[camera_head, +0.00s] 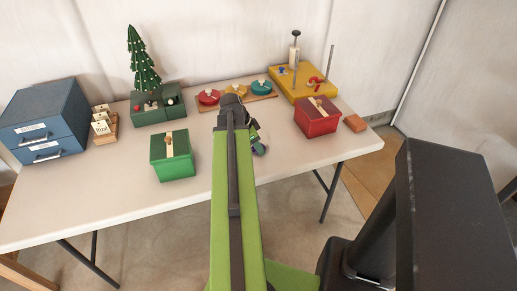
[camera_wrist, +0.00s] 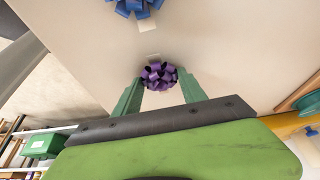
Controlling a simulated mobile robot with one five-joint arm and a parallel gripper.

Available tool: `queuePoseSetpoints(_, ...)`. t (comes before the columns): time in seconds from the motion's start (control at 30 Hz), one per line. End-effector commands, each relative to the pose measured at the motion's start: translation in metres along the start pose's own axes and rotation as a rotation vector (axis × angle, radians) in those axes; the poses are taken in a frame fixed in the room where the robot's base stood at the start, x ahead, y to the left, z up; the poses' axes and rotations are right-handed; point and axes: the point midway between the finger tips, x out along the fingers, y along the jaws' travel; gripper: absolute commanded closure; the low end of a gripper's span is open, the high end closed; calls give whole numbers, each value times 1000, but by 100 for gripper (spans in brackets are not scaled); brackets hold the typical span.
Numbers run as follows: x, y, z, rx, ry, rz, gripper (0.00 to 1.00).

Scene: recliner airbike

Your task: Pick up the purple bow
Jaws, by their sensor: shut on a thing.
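The purple bow (camera_wrist: 158,76) is between the two green fingertips of my gripper (camera_wrist: 159,84) in the wrist view. The fingers press on it from both sides, so my gripper is shut on it. Pale tabletop shows behind the bow; I cannot tell whether the bow touches it. In the head view my gripper (camera_head: 259,146) is over the right-middle part of the table, mostly behind my green arm. The purple bow cannot be made out there.
A blue bow (camera_wrist: 138,7) lies beyond the purple one. On the table (camera_head: 110,200) are a green box (camera_head: 172,168), a red box (camera_head: 318,123), a yellow tray (camera_head: 328,92), a tree (camera_head: 143,65) and a blue drawer cabinet (camera_head: 42,115). The front left of the tabletop is clear.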

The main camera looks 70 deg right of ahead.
Motion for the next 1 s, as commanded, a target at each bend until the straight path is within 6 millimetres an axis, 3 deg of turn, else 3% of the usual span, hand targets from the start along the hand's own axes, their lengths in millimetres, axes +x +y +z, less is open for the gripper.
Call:
queuePoseSetpoints(0.33,-10,0,-4,-1,0,0,88)
queuePoseSetpoints(0.73,-83,0,-34,-1,0,-1,88)
queuePoseSetpoints(0.83,-94,0,-38,-1,0,-1,88)
queuePoseSetpoints(1.0,-94,0,-38,-1,0,-1,88)
